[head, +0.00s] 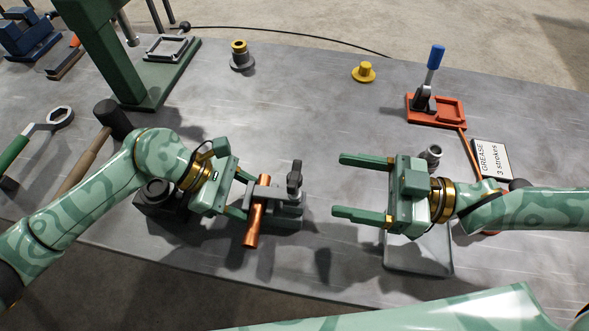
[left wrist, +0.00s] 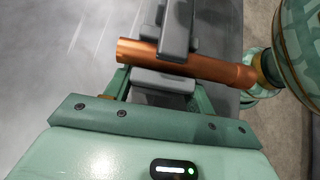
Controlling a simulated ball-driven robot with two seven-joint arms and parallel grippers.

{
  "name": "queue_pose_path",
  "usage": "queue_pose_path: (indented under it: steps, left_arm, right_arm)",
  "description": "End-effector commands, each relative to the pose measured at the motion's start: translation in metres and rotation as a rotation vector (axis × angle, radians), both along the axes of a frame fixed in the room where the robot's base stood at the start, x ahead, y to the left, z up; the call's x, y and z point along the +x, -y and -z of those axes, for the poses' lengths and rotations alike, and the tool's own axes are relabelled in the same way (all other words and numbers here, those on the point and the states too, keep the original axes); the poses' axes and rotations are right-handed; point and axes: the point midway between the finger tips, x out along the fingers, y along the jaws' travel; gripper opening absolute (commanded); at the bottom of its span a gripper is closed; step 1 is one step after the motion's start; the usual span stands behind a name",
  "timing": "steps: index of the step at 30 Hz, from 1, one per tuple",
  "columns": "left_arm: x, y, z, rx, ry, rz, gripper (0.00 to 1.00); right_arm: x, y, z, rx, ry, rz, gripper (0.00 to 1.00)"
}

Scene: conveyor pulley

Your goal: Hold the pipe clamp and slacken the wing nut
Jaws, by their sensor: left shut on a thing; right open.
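The grey pipe clamp (head: 288,211) sits around an upper stretch of the copper pipe (head: 252,228), in front of my left gripper (head: 246,196). My left gripper is shut on the clamp; its fingertips are partly hidden. The left wrist view shows the grey clamp (left wrist: 176,30) crossing the copper pipe (left wrist: 205,66) just beyond the gripper. A dark grey upright piece (head: 294,176), seemingly the wing nut, stands at the clamp's right end. My right gripper (head: 340,185) is open and empty, to the right of the clamp and apart from it, with its fingers pointing left at it.
A hammer (head: 113,118) and a wrench (head: 38,128) lie to the left. A green press stand (head: 110,55) rises behind. A red tray (head: 452,108) with a blue-handled lever (head: 435,62) and a grease card (head: 491,158) lie right.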

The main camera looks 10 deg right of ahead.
Motion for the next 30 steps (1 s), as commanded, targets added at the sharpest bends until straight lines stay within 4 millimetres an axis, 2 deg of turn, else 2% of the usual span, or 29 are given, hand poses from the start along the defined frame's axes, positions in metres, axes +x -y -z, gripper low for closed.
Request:
queue_pose_path:
  steps: [6, 12, 17, 24, 25, 29, 30]
  left_arm:
    - [0.0, 0.0, -0.001, -0.002, -0.002, 0.0, 0.13]
    - [0.0, 0.0, -0.001, -0.002, -0.002, -0.001, 0.13]
    - [0.0, 0.0, -0.001, -0.002, -0.001, -0.001, 0.13]
    - [0.0, 0.0, -0.001, -0.001, 0.0, -0.001, 0.13]
    - [0.0, 0.0, -0.001, -0.001, 0.0, -0.001, 0.13]
    - [0.001, 0.0, -0.001, -0.001, 0.0, -0.001, 0.13]
    - [0.001, 0.0, -0.001, -0.001, 0.0, -0.001, 0.13]
  right_arm:
    - [0.015, -0.048, 0.0, 0.005, 0.002, -0.005, 0.73]
    - [0.026, -0.078, 0.0, 0.003, 0.005, -0.002, 0.73]
    - [0.029, -0.087, 0.0, 0.001, 0.006, -0.002, 0.73]
    - [0.03, -0.088, 0.0, 0.001, 0.006, -0.001, 0.73]
    - [0.03, -0.088, 0.0, 0.001, 0.007, -0.001, 0.67]
    - [0.03, -0.088, -0.001, 0.001, 0.007, -0.001, 0.31]
    - [0.03, -0.088, -0.001, 0.001, 0.007, -0.001, 0.28]
